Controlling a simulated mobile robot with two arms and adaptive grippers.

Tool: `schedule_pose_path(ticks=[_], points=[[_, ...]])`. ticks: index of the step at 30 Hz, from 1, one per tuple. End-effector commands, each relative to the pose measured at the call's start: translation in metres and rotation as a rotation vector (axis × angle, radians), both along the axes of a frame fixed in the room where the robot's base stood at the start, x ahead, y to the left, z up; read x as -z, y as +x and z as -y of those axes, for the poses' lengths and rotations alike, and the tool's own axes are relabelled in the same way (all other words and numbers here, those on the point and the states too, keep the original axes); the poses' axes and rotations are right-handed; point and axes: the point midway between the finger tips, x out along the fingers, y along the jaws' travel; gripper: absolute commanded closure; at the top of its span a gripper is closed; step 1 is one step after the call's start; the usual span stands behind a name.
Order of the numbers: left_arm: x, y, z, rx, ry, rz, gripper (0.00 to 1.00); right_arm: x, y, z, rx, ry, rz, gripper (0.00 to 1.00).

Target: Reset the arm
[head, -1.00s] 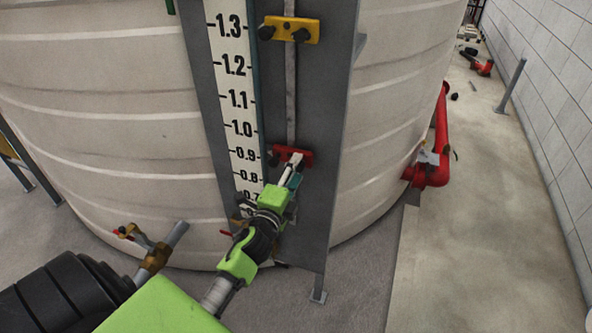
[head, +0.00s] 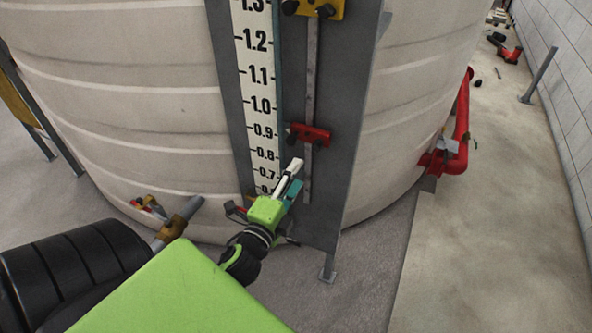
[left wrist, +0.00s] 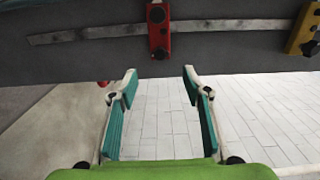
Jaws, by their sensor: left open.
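My left gripper (head: 292,178) is green with pale fingers and teal pads. In the head view it is in front of the grey gauge panel, just below the red slider block. In the left wrist view the left gripper (left wrist: 158,85) has its fingers wide apart with nothing between them. The red slider block (head: 310,134) sits on the vertical slot near the 0.9 mark. It also shows in the left wrist view (left wrist: 159,42), beyond the fingertips and apart from them. My right gripper is not in view.
A yellow block (head: 325,8) sits higher on the slot. The white scale (head: 262,105) runs beside it on the large cream tank (head: 130,90). A brass valve and pipe (head: 172,226) stand low at left. Red piping (head: 460,130) is at right; the concrete walkway (head: 490,220) is mostly clear.

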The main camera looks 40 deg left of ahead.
Motion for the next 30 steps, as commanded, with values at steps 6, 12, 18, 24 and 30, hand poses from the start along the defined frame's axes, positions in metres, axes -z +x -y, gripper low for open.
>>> schedule_pose_path(ticks=[6, 12, 18, 24, 30], points=[[0.000, 0.000, 0.000, 0.000, 0.000, 0.000, 0.56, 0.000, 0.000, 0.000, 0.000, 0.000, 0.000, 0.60], [0.022, 0.002, 0.003, 0.003, -0.046, -0.030, 0.56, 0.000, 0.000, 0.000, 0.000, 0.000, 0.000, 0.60], [0.138, -0.005, 0.026, 0.002, -0.305, -0.195, 0.56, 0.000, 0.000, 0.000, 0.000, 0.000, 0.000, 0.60], [0.281, -0.049, 0.063, -0.062, -0.620, -0.425, 0.56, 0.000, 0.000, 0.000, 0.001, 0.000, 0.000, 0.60], [0.405, -0.133, 0.098, -0.208, -0.883, -0.663, 0.56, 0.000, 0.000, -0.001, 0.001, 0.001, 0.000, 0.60]])
